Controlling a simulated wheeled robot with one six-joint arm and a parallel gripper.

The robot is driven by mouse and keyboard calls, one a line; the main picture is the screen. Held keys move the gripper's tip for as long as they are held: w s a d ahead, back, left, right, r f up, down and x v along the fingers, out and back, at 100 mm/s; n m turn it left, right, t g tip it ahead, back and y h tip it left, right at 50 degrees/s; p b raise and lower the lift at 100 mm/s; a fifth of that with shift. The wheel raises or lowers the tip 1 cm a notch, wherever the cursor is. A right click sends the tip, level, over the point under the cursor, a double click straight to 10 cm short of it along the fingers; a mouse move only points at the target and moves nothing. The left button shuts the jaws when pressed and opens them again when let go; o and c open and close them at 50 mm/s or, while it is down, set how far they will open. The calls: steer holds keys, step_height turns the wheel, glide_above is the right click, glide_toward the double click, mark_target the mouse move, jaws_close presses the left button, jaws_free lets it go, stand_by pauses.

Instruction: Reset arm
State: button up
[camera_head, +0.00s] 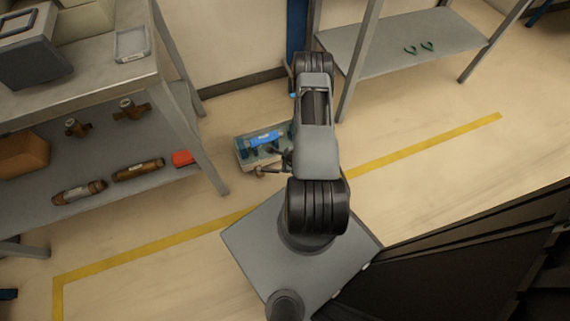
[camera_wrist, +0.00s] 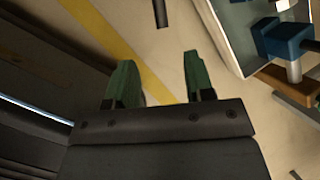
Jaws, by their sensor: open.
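In the wrist view my gripper (camera_wrist: 160,58) has two green fingers standing well apart, with nothing between them. Bare floor and a yellow line show beyond the fingers. In the head view my arm rises from its grey mount and bends over the floor; its gripper cannot be made out clearly there. A grey crate (camera_head: 242,154) with blue parts (camera_head: 265,138) in it stands on the floor just left of my arm. The crate also shows at the upper right of the wrist view (camera_wrist: 226,38), beside and apart from the fingers.
A grey bench (camera_head: 95,80) at left carries a tray (camera_head: 131,43); its lower shelf holds brass and copper-coloured pipe parts (camera_head: 139,169) and a red block (camera_head: 182,158). A shelf (camera_head: 390,45) at upper right holds two small green items. Floor right of my arm is clear.

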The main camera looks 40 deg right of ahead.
stand_by(0.3)
steer(key=w+a+r+n+t+y+p, duration=0.1)
steer(key=w+a+r+n+p, duration=0.25)
steer(key=r, duration=0.85)
steer(key=w+a+r+n+t+y+p, duration=0.1)
steer(key=w+r+n+y+p, duration=0.15)
steer(key=w+r+p, duration=0.65)
steer(key=s+a+r+n+g+y+p, duration=0.1)
steer(key=a+r+n, duration=0.25)
steer(key=r, duration=0.75)
steer(key=s+a+r+n+p, duration=0.1)
steer(key=a+r+n, duration=0.25)
steer(key=r, duration=0.75)
steer(key=s+a+r+n+g+p, duration=0.1)
steer(key=s+a+r+n+p, duration=0.25)
steer(key=r, duration=0.55)
steer(key=s+a+r+n+g+p, duration=0.2)
steer(key=r+n+p, duration=0.2)
steer(key=r, duration=0.5)
steer(key=s+d+r+n+h+p, duration=0.1)
steer(key=s+r+n+h+p, duration=0.2)
steer(key=r, duration=0.5)
steer(key=s+d+r+n+t+h+p, duration=0.1)
steer(key=s+r+n+h+p, duration=0.2)
steer(key=r, duration=0.6)
steer(key=s+p, duration=0.2)
steer(key=s, duration=0.1)
steer(key=shift+s+r+p, duration=0.2)
steer(key=shift+r+p, duration=0.1)
